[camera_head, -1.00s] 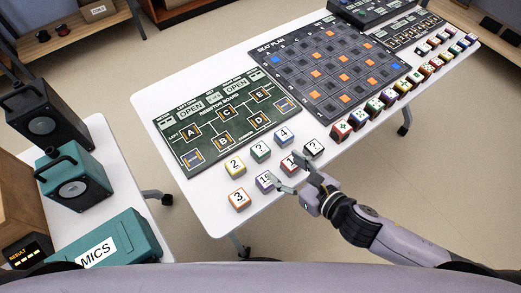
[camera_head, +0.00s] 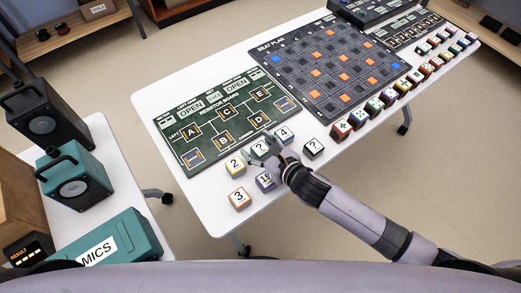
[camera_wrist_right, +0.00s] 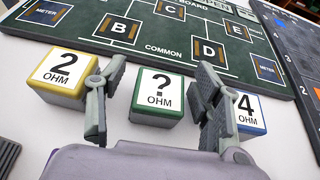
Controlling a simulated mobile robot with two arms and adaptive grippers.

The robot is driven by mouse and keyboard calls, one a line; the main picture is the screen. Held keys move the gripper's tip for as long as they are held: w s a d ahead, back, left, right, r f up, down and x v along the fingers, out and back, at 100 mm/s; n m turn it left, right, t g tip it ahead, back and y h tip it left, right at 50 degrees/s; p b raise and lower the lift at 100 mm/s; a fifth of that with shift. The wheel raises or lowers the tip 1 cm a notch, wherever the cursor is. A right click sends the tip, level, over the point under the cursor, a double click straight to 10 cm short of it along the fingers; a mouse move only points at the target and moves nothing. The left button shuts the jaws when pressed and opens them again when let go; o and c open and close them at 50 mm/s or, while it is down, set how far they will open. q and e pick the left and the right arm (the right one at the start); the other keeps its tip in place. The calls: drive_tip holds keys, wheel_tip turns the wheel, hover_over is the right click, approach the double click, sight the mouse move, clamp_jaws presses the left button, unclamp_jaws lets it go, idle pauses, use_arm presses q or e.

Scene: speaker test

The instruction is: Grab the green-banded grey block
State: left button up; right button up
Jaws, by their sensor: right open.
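The green-banded block (camera_head: 259,147) has a white top marked "?" and stands on the white table just in front of the resistor board. In the wrist view the block (camera_wrist_right: 157,97) reads "? OHM", with a green band and grey sides. My right gripper (camera_head: 263,153) is open at this block and partly covers it in the head view. In the wrist view my right gripper's fingers (camera_wrist_right: 153,92) stand on either side of the block, with gaps visible. My left gripper is not in view.
The yellow "2" block (camera_wrist_right: 62,77) and blue "4" block (camera_wrist_right: 247,112) flank it closely. Orange (camera_head: 239,199), purple (camera_head: 265,182) and black-banded (camera_head: 313,149) blocks stand nearer. The resistor board (camera_head: 225,120) lies behind; the seat plan (camera_head: 290,88) is to the right.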

drive_tip(key=c, duration=1.2)
drive_tip(key=shift+c, duration=0.5)
drive_tip(key=shift+r, duration=0.1)
